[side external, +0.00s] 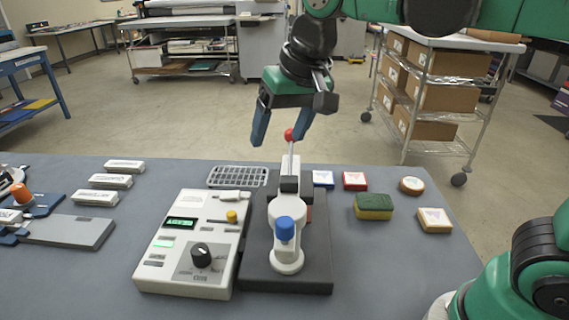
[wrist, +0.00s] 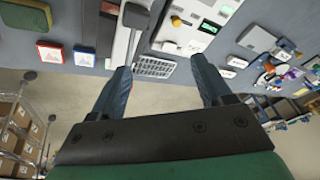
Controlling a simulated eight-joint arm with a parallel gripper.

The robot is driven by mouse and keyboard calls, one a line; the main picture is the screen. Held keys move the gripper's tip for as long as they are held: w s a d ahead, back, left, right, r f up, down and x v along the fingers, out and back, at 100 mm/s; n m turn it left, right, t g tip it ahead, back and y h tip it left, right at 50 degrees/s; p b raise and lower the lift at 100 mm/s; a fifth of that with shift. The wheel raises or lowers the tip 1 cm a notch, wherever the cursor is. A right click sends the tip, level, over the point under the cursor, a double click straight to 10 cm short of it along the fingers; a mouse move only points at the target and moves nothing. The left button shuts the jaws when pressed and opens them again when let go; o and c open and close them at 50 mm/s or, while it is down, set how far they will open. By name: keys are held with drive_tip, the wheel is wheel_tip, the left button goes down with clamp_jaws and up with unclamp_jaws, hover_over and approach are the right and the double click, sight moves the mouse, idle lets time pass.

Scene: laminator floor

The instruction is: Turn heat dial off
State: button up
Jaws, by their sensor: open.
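The heat dial, a black round knob (side external: 201,255) with a white pointer mark, sits on the front part of the white control box (side external: 160,269). The box also has a lit green display (side external: 181,223) and a yellow knob (side external: 232,216). My gripper (side external: 279,142) is open and empty, above and behind the table's objects, near a red ball-topped lever (side external: 290,135). In the wrist view my two blue fingers (wrist: 163,75) are spread apart. The control box (wrist: 197,28) shows there at the top, with its yellow knob; the black dial is not clearly visible in that view.
A press with a blue cap (side external: 285,228) stands on a dark base right of the control box. A wire rack (side external: 237,176) lies behind the box. A sponge (side external: 374,206) and several small boxes and pads sit to the right. White bars and a grey plate (side external: 75,232) lie left.

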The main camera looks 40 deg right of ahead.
drive_tip(key=w+a+f+m+g, duration=0.15)
drive_tip(key=w+a, duration=0.25)
drive_tip(key=a, duration=0.4)
drive_tip(key=m+g, duration=0.2)
hover_over(199, 249)
drive_tip(key=f, duration=0.2)
drive_tip(key=shift+n+h, duration=0.25)
drive_tip(key=shift+h, duration=0.15)
wheel_tip(199, 249, down, 15)
drive_tip(key=shift+r, duration=0.2)
clamp_jaws()
